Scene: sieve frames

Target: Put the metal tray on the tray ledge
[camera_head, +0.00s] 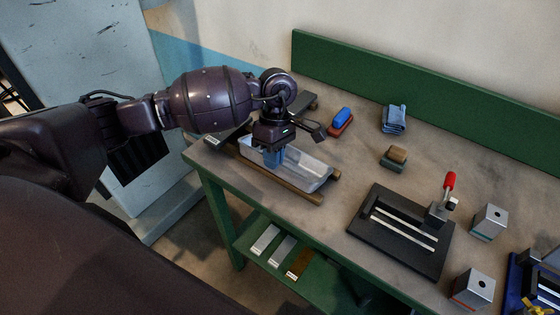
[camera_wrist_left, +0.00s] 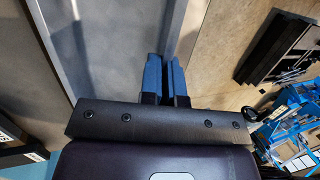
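The metal tray (camera_head: 312,166) is a shallow grey pan at the left end of the bench, over wooden rails (camera_head: 300,192) that look like the tray ledge. Whether it rests fully on them I cannot tell. My left gripper (camera_head: 273,160) points down at the tray, its blue fingers overlapping the long side. In the left wrist view the tray (camera_wrist_left: 115,50) fills the left, and the fingers of my left gripper (camera_wrist_left: 166,75) are close together with the tray's side wall running between them. The fingertips' contact is partly hidden. My right gripper is not in view.
A black fixture (camera_head: 400,232) with a red-handled clamp (camera_head: 449,183) stands to the right, with metal blocks (camera_head: 489,221) beyond it. A blue-and-red block (camera_head: 341,119), a brown-topped block (camera_head: 395,156) and a folded blue cloth (camera_head: 394,119) lie behind. A green back panel (camera_head: 430,100) borders the bench.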

